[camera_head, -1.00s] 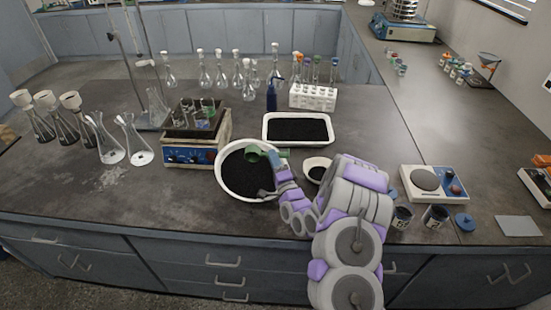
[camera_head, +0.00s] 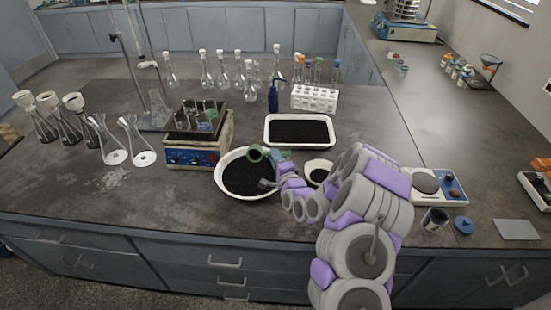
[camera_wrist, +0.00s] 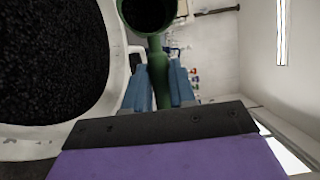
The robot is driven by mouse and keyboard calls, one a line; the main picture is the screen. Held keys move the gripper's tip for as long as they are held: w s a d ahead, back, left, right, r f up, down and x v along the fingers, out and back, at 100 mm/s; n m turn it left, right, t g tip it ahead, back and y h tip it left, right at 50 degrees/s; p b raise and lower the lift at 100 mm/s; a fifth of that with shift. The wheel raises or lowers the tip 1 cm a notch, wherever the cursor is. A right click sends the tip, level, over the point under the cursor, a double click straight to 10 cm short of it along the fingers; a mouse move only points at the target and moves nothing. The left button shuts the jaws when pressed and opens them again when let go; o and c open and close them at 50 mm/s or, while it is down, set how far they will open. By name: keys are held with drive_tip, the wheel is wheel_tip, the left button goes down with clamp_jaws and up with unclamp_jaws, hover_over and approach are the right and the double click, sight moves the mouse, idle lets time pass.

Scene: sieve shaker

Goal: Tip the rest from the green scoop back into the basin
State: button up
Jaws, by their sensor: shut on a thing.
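The green scoop (camera_head: 255,153) is held over the back right part of the round white basin (camera_head: 219,181), which holds black granules. My gripper (camera_head: 278,160) is at the basin's right rim. In the wrist view, its blue fingers (camera_wrist: 158,88) are shut on the scoop's green handle (camera_wrist: 158,62). The scoop's round cup (camera_wrist: 148,10) looks dark inside; I cannot tell how much material it holds. The basin's white rim (camera_wrist: 117,60) and black granules fill the left of the wrist view.
A white tray of black material (camera_head: 298,146) lies behind the basin. A small white bowl (camera_head: 318,166) is close by on the right, partly behind my arm. A blue-fronted device (camera_head: 192,157) stands left. A balance (camera_head: 436,187) and a labelled jar (camera_head: 434,220) stand right.

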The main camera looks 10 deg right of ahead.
drive_tip(key=shift+w+d+r+m+g+p, duration=0.1)
drive_tip(key=shift+w+r+m+g+p, duration=0.25)
drive_tip(key=shift+g, duration=0.55)
drive_tip(key=shift+w+d+r+m+g+p, duration=0.15)
drive_tip(key=shift+r+m+g+p, duration=0.3)
drive_tip(key=shift+g, duration=0.45)
drive_tip(key=shift+a, duration=0.1)
drive_tip(key=shift+f, duration=0.1)
drive_tip(key=shift+g, duration=0.3)
drive_tip(key=shift+w+r+g, duration=0.15)
drive_tip(key=shift+r+g, duration=0.2)
drive_tip(key=shift+g, duration=0.15)
drive_tip(key=shift+w+r+m+g, duration=0.15)
drive_tip(key=shift+m+g, duration=0.1)
drive_tip(key=shift+g, duration=0.4)
drive_tip(key=shift+w+m+g, duration=0.1)
drive_tip(key=shift+m+g, duration=0.15)
drive_tip(key=shift+g, duration=0.7)
